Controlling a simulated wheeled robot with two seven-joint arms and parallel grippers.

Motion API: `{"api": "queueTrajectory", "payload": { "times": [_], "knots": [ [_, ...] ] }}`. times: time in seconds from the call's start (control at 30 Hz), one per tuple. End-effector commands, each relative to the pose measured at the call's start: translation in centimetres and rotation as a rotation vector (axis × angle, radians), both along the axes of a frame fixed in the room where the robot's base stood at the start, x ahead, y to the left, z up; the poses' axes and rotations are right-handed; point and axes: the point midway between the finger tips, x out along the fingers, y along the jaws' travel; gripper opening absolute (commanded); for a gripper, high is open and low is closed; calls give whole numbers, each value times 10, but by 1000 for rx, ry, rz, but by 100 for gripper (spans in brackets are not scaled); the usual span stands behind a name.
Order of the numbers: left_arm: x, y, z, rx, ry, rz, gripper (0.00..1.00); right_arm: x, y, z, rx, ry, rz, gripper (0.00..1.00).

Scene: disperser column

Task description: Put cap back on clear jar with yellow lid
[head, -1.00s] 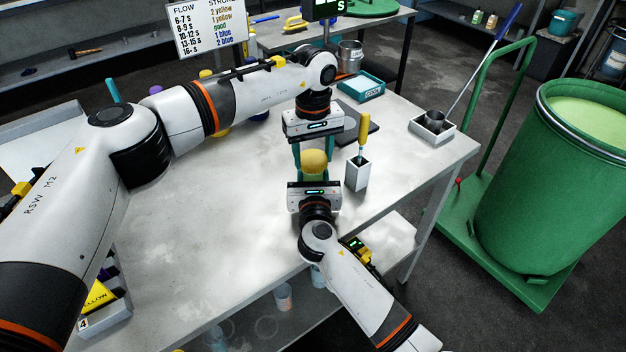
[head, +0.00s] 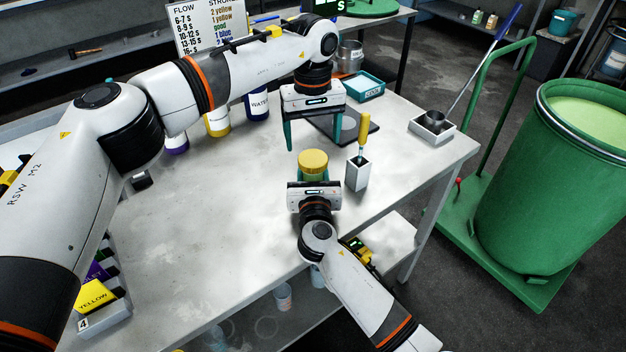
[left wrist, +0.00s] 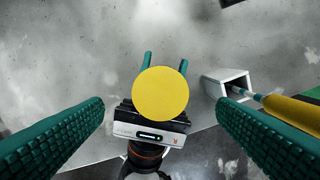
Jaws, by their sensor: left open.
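The clear jar (head: 313,176) stands over the table with the yellow lid (head: 313,161) on its top. In the left wrist view the lid (left wrist: 160,94) is a round yellow disc that hides the jar body. My right gripper (head: 314,178) has its teal fingers on both sides of the jar and appears shut on it. My left gripper (head: 313,138) is above and behind the lid in the head view, fingers pointing down, wide open and empty. In the left wrist view its fingers stand to either side of the lid, apart from it.
A small white holder (head: 357,175) with a yellow-handled tool (head: 363,135) stands close right of the jar. A dark flat pad (head: 345,128) lies behind. Paint containers, one a yellow-banded pot (head: 217,123), stand at the back left. The table (head: 220,210) is clear left of the jar.

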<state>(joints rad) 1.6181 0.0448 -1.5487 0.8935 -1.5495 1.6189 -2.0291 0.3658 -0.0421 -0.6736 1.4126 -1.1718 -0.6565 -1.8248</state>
Motion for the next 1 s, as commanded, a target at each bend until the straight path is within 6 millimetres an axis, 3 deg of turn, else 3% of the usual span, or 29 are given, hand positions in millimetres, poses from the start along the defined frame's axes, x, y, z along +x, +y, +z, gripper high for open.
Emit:
{"api": "queueTrajectory", "payload": {
  "times": [0.1, 0.3, 0.73, 0.77, 0.9, 1.0],
  "knots": [
    [1, 0, 27, 0, -4, 0, 81, 0, 0, -1, 0, 1, 0, 0],
    [0, -1, 59, -1, -2, -1, 81, 0, 0, -1, 0, 1, 0, 0],
    [0, 0, 70, -1, 0, -1, 81, 0, 0, -1, 0, 1, 0, 0],
    [0, 0, 70, -1, 0, -1, 81, 0, 0, -1, 0, 1, 0, 42],
    [0, 0, 70, 0, 0, -1, 81, 0, 0, 0, 0, 1, 0, 65],
    [0, 0, 69, 0, 0, -1, 81, 0, 0, 0, 0, 0, 0, 66]
  ]
}}
